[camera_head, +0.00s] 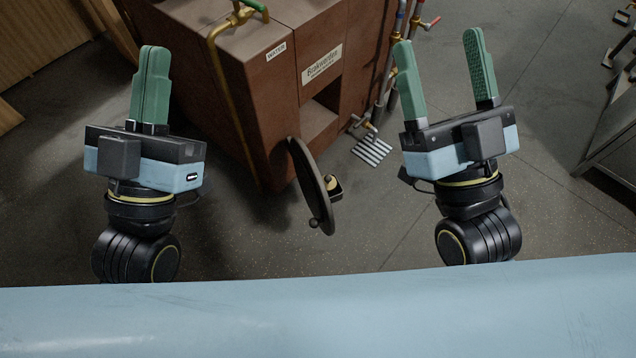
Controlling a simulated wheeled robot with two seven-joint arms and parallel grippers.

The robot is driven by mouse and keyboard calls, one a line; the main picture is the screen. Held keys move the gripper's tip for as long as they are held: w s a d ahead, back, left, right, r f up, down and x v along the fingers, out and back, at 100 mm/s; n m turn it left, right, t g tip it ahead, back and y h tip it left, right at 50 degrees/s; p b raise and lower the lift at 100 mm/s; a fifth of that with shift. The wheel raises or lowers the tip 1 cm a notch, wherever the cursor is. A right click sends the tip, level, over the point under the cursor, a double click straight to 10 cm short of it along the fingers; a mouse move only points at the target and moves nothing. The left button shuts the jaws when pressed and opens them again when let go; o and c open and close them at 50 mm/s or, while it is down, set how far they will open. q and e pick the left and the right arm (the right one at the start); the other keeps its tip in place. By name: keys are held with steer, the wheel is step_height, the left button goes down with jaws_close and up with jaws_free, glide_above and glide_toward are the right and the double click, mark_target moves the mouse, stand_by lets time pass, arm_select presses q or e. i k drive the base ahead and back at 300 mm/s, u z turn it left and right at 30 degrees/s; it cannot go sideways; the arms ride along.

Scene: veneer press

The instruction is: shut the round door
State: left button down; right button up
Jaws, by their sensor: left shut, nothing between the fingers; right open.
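The round door (308,187) is a dark disc seen nearly edge-on, standing out from the front of a red-brown cabinet (240,100). It is swung open, and a small brass-coloured knob or latch (331,184) sits on its right side. A dark square opening (325,98) shows in the cabinet front behind it. My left gripper (152,85) is shut and empty, left of the door and apart from it. My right gripper (443,75) is open and empty, right of the door and apart from it.
A brass pipe (222,80) runs down the cabinet's corner. Valves and pipes (395,60) stand behind, with a floor grate (372,150) below. A grey metal bench (610,145) is at the right edge. Wooden panels (45,40) are at the upper left. Floor between my grippers is clear around the door.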

mark_target(313, 187)
steer(key=k, duration=0.5)
steer(key=u, duration=1.7)
steer(key=i, duration=1.2)
steer(key=z, duration=2.65)
